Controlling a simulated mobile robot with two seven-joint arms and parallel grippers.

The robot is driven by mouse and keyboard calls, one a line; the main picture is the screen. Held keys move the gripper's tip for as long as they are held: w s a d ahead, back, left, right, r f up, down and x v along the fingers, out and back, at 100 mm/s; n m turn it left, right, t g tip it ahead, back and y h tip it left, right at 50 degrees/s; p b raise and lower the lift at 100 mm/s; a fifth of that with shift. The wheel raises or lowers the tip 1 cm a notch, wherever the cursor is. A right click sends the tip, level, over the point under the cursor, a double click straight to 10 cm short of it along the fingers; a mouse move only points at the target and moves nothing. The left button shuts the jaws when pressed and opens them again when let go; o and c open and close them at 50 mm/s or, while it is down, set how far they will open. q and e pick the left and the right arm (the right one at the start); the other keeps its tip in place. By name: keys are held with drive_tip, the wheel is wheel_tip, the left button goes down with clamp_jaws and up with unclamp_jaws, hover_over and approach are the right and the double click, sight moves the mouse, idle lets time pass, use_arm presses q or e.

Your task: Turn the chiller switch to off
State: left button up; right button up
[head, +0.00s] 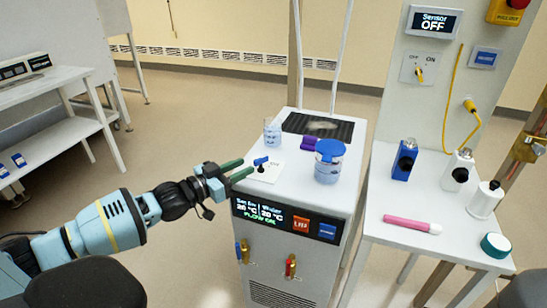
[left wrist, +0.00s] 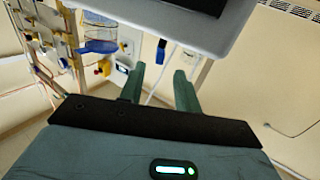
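The chiller (head: 337,198) is a white cabinet in the middle of the head view. Its front display (head: 262,212) shows two 20 °C readings and "FLOW ON". A small switch with a blue handle (head: 261,161) stands on a white plate (head: 268,174) on the chiller top; its labels are too small to read. My left gripper (head: 242,168) is just left of the handle, its green fingers apart and empty, pointing at it. In the left wrist view, the open fingers (left wrist: 160,88) frame a small blue piece (left wrist: 161,52), apparently the handle. My right gripper is not in view.
A small beaker (head: 272,131) and a blue-lidded jar (head: 329,163) stand on the chiller top near the switch. A separate sensor panel (head: 425,70) reads "OFF". The right table (head: 385,240) holds bottles and a pink tube (head: 411,224). Floor left of the chiller is clear.

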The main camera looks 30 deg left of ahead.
sight(254, 162)
use_arm(q)
drive_tip(key=shift+s+r, duration=0.1)
drive_tip(key=shift+s, duration=0.1)
drive_tip(key=shift+b+x, duration=0.35)
drive_tip(key=shift+x, duration=3.45)
clamp_jaws()
